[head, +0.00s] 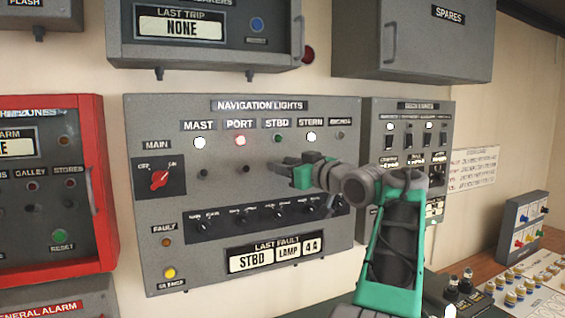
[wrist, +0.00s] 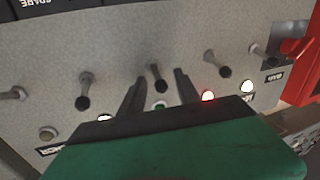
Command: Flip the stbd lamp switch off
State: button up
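The grey navigation lights panel (head: 180,118) is on the wall ahead. Its STBD lamp (head: 279,138) is dull green and looks unlit; it also shows in the wrist view (wrist: 160,105), partly covered by my gripper. My gripper (head: 284,164) is in front of the switch row below that lamp and hides the STBD switch in the head view. In the wrist view, which is upside down, my gripper (wrist: 159,76) is open, with one finger on each side of the black STBD toggle switch (wrist: 155,79). I cannot tell whether either finger touches it.
The PORT switch (wrist: 219,66) and STERN switch (wrist: 84,92) stand just outside my fingers. Rotary knobs (head: 244,213) are below. A red-framed alarm box (head: 105,180) is at left, another switch panel (head: 382,105) at right, and a console (head: 530,290) lower right.

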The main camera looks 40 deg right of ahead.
jog(key=shift+c, duration=0.6)
grip_shut()
jog(key=shift+a+f, duration=0.1)
